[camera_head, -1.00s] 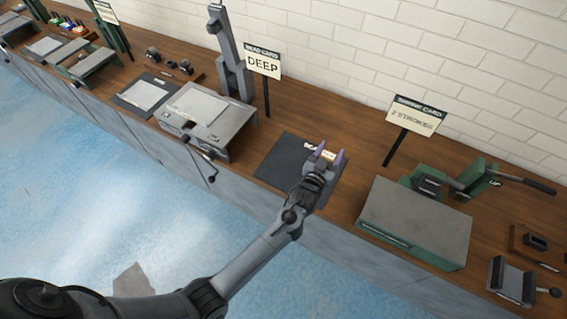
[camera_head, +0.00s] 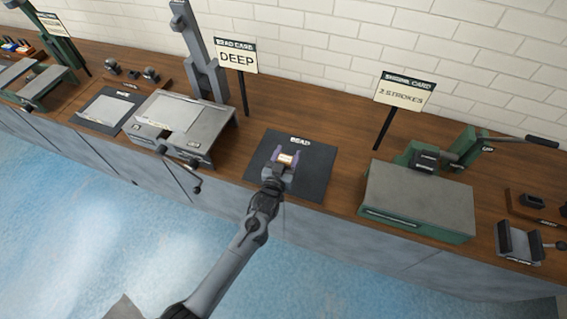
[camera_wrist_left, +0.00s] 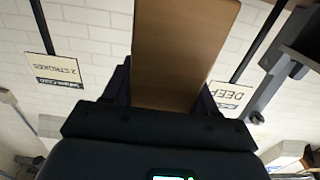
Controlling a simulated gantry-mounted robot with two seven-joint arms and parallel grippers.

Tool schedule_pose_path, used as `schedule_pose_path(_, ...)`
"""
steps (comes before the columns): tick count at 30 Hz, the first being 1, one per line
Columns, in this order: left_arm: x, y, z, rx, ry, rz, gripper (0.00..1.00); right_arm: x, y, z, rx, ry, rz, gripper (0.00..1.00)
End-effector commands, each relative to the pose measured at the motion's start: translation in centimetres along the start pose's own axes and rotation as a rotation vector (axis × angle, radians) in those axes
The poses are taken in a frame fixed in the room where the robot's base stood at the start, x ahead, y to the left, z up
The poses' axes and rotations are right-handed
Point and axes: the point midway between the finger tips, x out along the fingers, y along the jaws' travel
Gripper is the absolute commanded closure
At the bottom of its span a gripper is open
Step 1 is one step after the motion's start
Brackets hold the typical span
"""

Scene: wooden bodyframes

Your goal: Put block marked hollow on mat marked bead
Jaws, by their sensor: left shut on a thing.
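The dark mat marked BEAD (camera_head: 312,180) lies on the wooden bench in the head view, with its label near the back edge. My left gripper (camera_head: 286,159) is over the middle of this mat, shut on a small tan block (camera_head: 287,160). In the left wrist view the block (camera_wrist_left: 182,50) shows large and plain brown between the fingers. Its marking cannot be read. Whether the block touches the mat cannot be told. My right gripper is not in view.
A grey machine (camera_head: 180,128) stands left of the mat, and a green-based machine (camera_head: 418,200) stands to the right. A DEEP card (camera_head: 237,58) and a 2 STROKES card (camera_head: 404,94) stand behind on posts. Another dark mat (camera_head: 106,110) holds a pale sheet.

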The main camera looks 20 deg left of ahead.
Motion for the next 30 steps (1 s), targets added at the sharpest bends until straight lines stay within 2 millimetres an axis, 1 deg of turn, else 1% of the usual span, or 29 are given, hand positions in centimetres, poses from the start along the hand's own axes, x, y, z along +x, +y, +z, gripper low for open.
schedule_pose_path(1, 0.0, 0.0, 0.9, 0.000, 0.000, -0.001, 0.76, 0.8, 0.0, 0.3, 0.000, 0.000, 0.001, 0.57)
schedule_pose_path(3, 0.0, -0.1, 1.8, 0.000, 0.000, -0.002, 0.76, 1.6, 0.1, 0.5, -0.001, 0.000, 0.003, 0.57)
schedule_pose_path(8, -0.1, -0.2, 3.5, 0.000, 0.000, -0.004, 0.76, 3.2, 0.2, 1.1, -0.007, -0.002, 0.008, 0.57)
schedule_pose_path(11, -0.1, -0.3, 3.7, 0.000, 0.000, -0.005, 0.76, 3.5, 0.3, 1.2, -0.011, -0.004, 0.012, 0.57)
schedule_pose_path(19, -0.1, -0.3, 3.5, 0.000, 0.000, -0.005, 0.76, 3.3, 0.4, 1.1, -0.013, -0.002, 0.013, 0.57)
schedule_pose_path(23, -0.1, -0.3, 4.0, 0.000, 0.000, -0.005, 0.76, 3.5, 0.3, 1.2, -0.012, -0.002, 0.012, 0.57)
schedule_pose_path(24, -0.1, -0.3, 3.9, 0.000, -0.001, -0.005, 0.38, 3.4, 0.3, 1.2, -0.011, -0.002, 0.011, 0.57)
schedule_pose_path(28, -0.1, -0.3, 3.9, 0.000, -0.001, -0.005, 0.18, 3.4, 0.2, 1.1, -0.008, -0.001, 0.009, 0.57)
schedule_pose_path(30, -0.1, -0.3, 3.9, 0.000, -0.001, -0.005, 0.17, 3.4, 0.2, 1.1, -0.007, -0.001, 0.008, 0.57)
